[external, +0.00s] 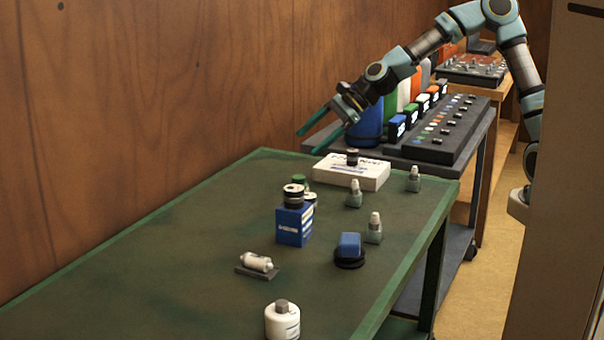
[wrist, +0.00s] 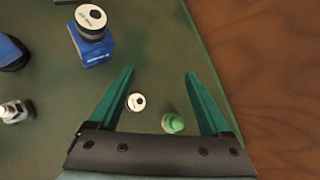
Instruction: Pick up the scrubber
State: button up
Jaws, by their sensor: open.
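The likely scrubber, a blue block on a round black base (external: 348,249), sits on the green table's right side. Part of it shows at the left edge of the wrist view (wrist: 10,52). My gripper (external: 309,143) is open and empty above the table's far end, well away from it. In the wrist view its teal fingers (wrist: 160,73) are spread, with a green-capped bottle (wrist: 172,123) and a small white-topped item (wrist: 136,102) showing in the gap below.
A blue box (external: 294,228) with a black jar on top stands mid-table. A white box (external: 350,173), several small grey-based bottles (external: 374,229), a white roll (external: 257,262) and a white jar (external: 282,320) stand around. The table's left side (external: 150,260) is clear.

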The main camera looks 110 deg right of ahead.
aim_at(302, 176)
jog(key=s+d+r+m+t+h, duration=0.1)
jog(key=s+d+r+m+h, duration=0.15)
jog(key=d+m, duration=0.35)
jog(key=s+d+r+m+h, duration=0.1)
jog(key=s+d+m, duration=0.25)
jog(key=d, duration=0.55)
jog(key=shift+n, duration=0.25)
jog(key=f, duration=0.6)
jog(key=w+a+f, duration=0.1)
jog(key=f, duration=0.5)
jog(key=w+f, duration=0.1)
jog(key=f, duration=0.5)
jog(key=shift+a+f, duration=0.15)
jog(key=shift+f, duration=0.25)
jog(key=shift+p+x, duration=0.6)
jog(key=shift+x, duration=2.85)
jog(key=shift+c, duration=0.3)
grip_shut()
